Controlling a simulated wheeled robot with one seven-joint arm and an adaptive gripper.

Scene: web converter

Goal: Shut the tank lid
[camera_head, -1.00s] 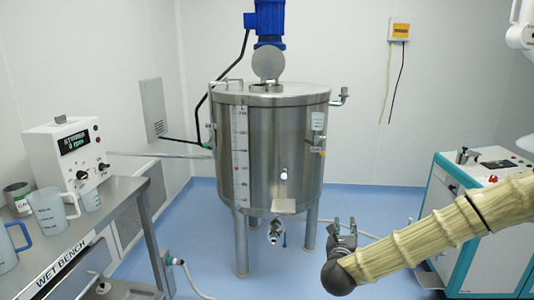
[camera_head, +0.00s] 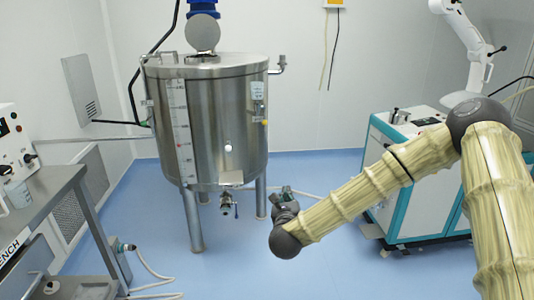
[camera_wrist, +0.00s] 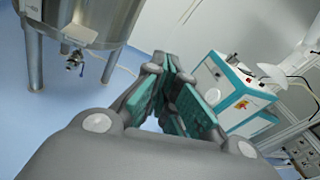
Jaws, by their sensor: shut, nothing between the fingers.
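The steel tank (camera_head: 225,130) stands on legs left of the middle in the head view. Its small round lid (camera_head: 202,33) stands raised, nearly upright, on the tank top below the blue motor. My gripper (camera_head: 284,194) is low, right of the tank's legs and far below the lid, apart from the tank. In the wrist view my gripper's green-padded fingers (camera_wrist: 172,62) come together at the tips with nothing between them. The tank's lower part (camera_wrist: 95,20) shows at upper left there. The lid is out of the wrist view.
A wet bench (camera_head: 50,205) is at left with a control box (camera_head: 14,140). A white and teal cabinet (camera_head: 400,185) stands at right behind my arm. A drain valve (camera_head: 227,202) hangs under the tank. Blue floor is clear in front of the tank.

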